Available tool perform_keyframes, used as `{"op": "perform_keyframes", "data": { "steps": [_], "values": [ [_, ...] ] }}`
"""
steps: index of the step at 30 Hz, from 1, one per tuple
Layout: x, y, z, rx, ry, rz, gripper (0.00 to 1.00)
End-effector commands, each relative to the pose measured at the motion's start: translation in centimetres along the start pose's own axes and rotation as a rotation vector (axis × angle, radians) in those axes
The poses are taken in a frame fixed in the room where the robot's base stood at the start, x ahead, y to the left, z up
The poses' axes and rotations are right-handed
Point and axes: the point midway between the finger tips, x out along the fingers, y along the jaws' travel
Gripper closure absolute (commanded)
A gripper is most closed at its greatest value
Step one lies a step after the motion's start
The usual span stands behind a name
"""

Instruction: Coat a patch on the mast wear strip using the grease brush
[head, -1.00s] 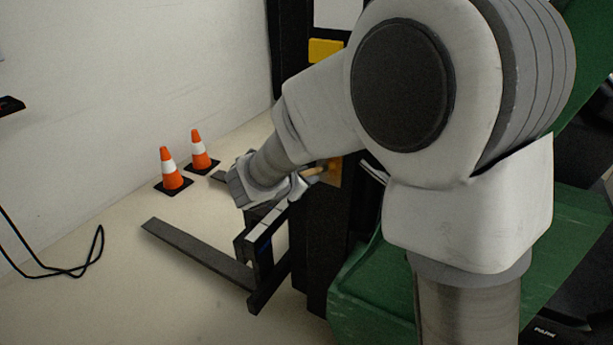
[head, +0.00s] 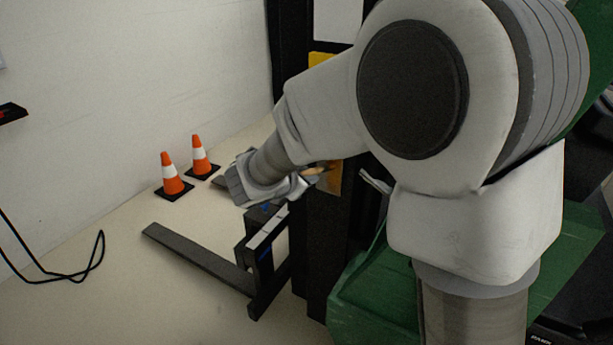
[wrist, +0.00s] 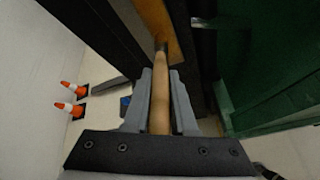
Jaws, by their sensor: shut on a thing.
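The grease brush (wrist: 159,95) has a plain wooden handle, held lengthwise between the two grey fingers of my gripper (wrist: 160,78). Its far end reaches the amber-brown wear strip (wrist: 156,22) on the dark mast in the wrist view. The bristles are hard to make out, and I cannot tell whether they touch the strip. In the head view my gripper (head: 300,187) is beside the mast, partly hidden by my own wrist. A short piece of the brush (head: 316,170) shows in front of the strip (head: 333,180). No coated patch can be made out.
The black mast (head: 318,230) stands upright, with fork tines (head: 195,255) low at its left. Green bodywork (head: 365,290) lies to its right. Two orange cones (head: 171,178) stand by the wall, and a black cable (head: 85,270) lies on the floor at far left.

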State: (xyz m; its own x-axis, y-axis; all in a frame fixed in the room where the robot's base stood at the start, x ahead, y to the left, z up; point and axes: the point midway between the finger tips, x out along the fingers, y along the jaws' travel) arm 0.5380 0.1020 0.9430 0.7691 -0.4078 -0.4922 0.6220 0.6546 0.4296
Motion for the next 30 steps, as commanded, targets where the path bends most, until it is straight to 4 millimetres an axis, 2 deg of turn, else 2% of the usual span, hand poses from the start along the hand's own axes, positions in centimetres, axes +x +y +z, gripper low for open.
{"op": "perform_keyframes", "data": {
  "steps": [15, 30],
  "values": [
    [-0.2, 0.2, 0.4, 0.001, -0.002, 0.001, 1.0],
    [-1.4, 1.3, 2.4, 0.002, -0.002, 0.001, 1.0]
  ]
}}
